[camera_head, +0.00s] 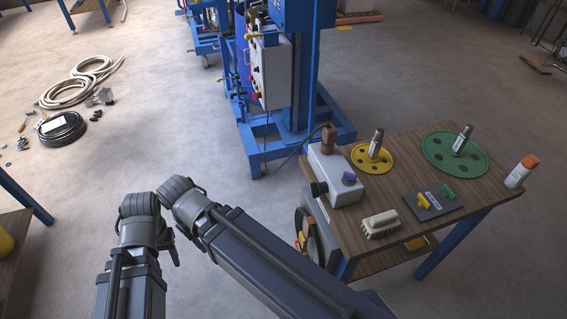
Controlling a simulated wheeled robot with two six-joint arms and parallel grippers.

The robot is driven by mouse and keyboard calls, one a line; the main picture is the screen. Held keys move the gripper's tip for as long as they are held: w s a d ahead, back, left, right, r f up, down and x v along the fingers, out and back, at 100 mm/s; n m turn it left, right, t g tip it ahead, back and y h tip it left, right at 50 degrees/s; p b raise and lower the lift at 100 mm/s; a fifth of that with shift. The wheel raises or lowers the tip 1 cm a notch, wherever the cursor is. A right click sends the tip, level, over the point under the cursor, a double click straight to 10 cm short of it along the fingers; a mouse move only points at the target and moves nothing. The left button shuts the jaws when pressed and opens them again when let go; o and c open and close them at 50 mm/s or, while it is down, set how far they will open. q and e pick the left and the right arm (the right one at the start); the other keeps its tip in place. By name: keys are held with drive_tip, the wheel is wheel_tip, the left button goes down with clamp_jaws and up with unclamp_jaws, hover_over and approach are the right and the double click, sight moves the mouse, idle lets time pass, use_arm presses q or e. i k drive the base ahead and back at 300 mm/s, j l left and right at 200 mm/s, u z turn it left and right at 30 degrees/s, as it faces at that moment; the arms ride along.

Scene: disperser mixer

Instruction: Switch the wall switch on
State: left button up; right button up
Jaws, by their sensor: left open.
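I cannot make out for certain which thing is the wall switch. A light grey control panel (272,75) on the blue machine carries small levers and red and yellow buttons. A light grey box (325,172) on the wooden table has a purple knob (349,178) on its face. My left gripper (160,235) is at the lower left, open, over bare floor, apart from the panel and the table. Its fingertips are hard to make out. My right arm crosses the lower middle; its fingers cannot be told apart, and nothing is seen held.
The blue machine frame (300,140) stands behind. Coiled hoses (75,88) lie at left; the middle floor is clear.

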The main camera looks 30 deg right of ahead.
sight(315, 188)
drive_tip(key=i, duration=3.5)
drive_tip(key=i+z, duration=0.15)
drive_tip(key=z, duration=5.7)
